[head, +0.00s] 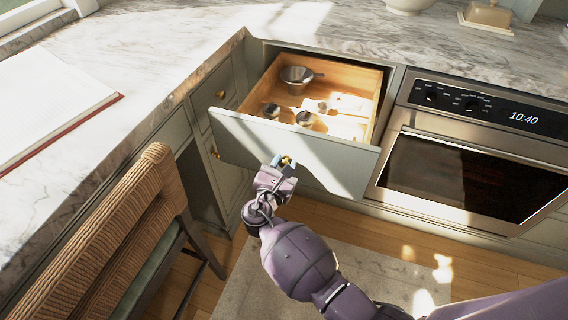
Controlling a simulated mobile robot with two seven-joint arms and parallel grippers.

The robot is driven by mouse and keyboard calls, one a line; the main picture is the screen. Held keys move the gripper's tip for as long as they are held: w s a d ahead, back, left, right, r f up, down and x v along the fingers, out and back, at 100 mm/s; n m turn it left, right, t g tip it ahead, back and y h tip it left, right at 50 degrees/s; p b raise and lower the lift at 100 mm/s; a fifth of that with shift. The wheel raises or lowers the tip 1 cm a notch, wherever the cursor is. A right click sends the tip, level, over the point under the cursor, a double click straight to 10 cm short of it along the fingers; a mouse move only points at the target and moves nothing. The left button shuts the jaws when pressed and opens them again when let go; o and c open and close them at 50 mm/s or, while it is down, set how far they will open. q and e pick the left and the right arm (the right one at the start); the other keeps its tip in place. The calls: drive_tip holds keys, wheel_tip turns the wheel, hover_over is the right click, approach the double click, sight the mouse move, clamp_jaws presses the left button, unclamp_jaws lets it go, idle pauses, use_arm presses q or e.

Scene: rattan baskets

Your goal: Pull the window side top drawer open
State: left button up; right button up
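A pale grey top drawer (340,165) beside the oven stands well out from its cabinet. Its wooden inside shows, with a metal strainer (297,76), small metal cups (305,118) and other small items in it. My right gripper (284,161) is at the middle of the drawer front, with its fingers around the brass knob (287,160). The fingers look closed on the knob, though the wrist hides part of the contact. My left gripper is not in view.
An oven (470,165) stands right of the drawer. A woven chair (110,235) stands at the lower left by the marble counter (140,60), which holds an open book (45,105). A window (30,14) is at the upper left. A rug (240,285) lies below my arm.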

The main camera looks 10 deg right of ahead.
sight(287, 145)
drive_tip(key=o, duration=0.4)
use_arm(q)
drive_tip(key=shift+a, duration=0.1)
use_arm(e)
drive_tip(key=shift+o, duration=0.2)
drive_tip(key=shift+r+p, duration=0.3)
drive_tip(key=shift+r, duration=0.2)
wheel_tip(287, 145, up, 4)
drive_tip(key=shift+w+f+p, duration=0.1)
drive_tip(key=shift+f+p, duration=0.05)
drive_tip(key=shift+p, duration=1.05)
use_arm(q)
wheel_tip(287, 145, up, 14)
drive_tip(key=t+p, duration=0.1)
drive_tip(key=p, duration=1)
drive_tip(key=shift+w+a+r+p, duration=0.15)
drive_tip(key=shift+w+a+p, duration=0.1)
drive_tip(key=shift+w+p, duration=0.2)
use_arm(e)
wheel_tip(287, 145, up, 15)
